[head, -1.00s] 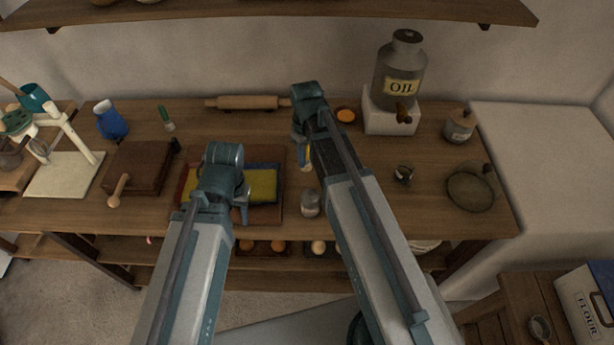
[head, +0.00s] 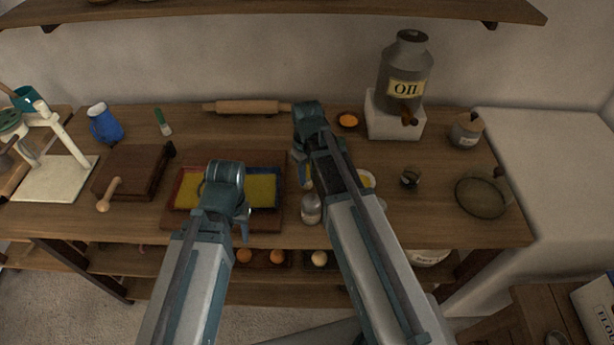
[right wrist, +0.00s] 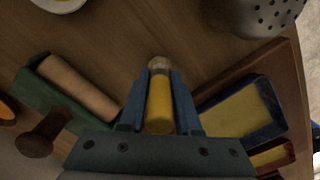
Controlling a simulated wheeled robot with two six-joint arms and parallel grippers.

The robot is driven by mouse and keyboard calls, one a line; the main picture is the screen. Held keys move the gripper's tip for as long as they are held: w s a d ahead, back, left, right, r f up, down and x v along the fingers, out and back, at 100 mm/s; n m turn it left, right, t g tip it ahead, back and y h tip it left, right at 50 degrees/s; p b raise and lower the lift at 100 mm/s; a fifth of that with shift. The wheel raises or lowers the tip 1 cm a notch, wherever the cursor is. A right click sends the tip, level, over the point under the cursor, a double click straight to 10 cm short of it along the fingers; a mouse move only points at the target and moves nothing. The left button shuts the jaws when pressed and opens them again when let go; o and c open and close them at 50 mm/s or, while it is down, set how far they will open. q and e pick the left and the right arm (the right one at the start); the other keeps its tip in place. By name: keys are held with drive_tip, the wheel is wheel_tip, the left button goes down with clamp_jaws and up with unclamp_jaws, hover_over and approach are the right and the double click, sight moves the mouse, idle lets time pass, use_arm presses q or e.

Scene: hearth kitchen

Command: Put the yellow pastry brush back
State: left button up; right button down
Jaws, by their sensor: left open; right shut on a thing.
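The yellow pastry brush (right wrist: 159,102) is between the fingers of my right gripper (right wrist: 159,92) in the right wrist view. Its yellow handle is gripped and its pale end points away from the palm. In the head view, my right gripper (head: 304,168) is over the middle of the table, and only a bit of yellow shows beside it. It is shut on the brush. My left gripper (head: 244,222) is open at the front of a brown board (head: 170,222) with yellow, red and blue-edged pieces (head: 262,188); its arm hides part of them.
A metal shaker (head: 311,209) and a white bowl (head: 367,179) stand close to my right arm. A rolling pin (head: 246,107) lies at the back. A green-handled tool (head: 163,122) and blue jug (head: 105,123) are left; the oil can (head: 404,75) is back right.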

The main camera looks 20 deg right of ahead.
drive_tip(key=shift+f, duration=0.1)
drive_tip(key=c, duration=1.1)
unclamp_jaws()
drive_tip(key=shift+f, duration=0.1)
drive_tip(key=o, duration=0.5)
wheel_tip(320, 180, up, 13)
drive_tip(key=p, duration=1.2)
drive_tip(key=shift+f, duration=0.2)
drive_tip(key=s+a+m+h, duration=0.1)
drive_tip(key=s+a+m, duration=0.1)
drive_tip(key=s+a, duration=0.8)
drive_tip(key=s, duration=0.4)
drive_tip(key=shift+s+a, duration=0.15)
drive_tip(key=shift+a, duration=0.1)
drive_tip(key=shift+f, duration=0.1)
